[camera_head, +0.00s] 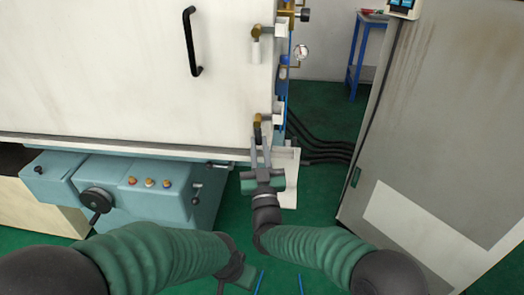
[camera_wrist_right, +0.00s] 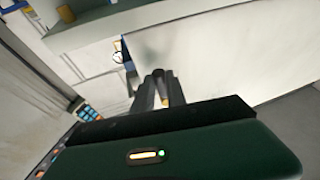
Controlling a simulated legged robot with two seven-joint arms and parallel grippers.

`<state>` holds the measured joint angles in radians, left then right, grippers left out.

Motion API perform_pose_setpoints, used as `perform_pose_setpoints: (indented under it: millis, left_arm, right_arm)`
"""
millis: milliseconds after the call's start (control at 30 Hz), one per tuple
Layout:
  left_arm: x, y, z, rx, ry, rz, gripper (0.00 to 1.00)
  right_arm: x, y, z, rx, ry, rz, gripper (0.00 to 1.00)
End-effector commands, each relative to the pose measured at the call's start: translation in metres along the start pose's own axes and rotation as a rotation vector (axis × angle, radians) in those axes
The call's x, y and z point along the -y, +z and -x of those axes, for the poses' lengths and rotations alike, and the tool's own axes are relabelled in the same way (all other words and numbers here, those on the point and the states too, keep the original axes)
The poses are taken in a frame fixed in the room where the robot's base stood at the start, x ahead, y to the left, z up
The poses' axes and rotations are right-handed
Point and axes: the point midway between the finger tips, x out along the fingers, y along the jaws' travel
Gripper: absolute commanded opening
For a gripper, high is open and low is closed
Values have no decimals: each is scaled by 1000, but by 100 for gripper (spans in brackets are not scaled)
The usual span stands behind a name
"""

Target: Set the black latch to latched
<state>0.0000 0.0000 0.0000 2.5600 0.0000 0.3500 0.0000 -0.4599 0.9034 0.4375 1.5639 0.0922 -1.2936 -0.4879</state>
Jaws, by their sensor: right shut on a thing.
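The black latch (camera_head: 257,132) is a short dark handle under a brass knob, low on the right edge of the pale cabinet door. It hangs roughly downward. My right gripper (camera_head: 260,143) reaches up from below, its fingers around the black latch and shut on it. The fingers hide part of the latch. In the right wrist view my right gripper (camera_wrist_right: 158,88) shows two dark fingers with a dark and tan piece between them. My left gripper (camera_head: 238,275) is low in the head view, and its fingers are not clear.
A second latch with a white handle (camera_head: 255,50) sits higher on the door edge. The door has a black pull handle (camera_head: 192,42). A teal control box (camera_head: 145,190) with a handwheel stands below left. A grey cabinet (camera_head: 445,120) stands at right, with green floor between.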

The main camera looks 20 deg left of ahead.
Motion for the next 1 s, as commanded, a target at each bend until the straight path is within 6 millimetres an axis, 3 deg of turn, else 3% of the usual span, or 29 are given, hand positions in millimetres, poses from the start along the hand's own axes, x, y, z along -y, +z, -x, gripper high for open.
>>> perform_pose_setpoints:
  millis: [33,467,500,667,1000]
  left_arm:
    - [0,0,-2,0,0,0,0]
    - [0,0,-2,0,0,0,0]
    - [0,0,-2,0,0,0,0]
    - [0,0,-2,0,0,0,0]
    - [0,1,-4,0,0,0,0]
  right_arm:
    - [3,7,3,13,-3,-7,0]
    - [3,6,3,12,2,-17,0]
    - [3,6,3,12,2,-17,18]
    - [3,4,2,6,3,-16,39]
    - [1,3,1,0,5,-16,39]
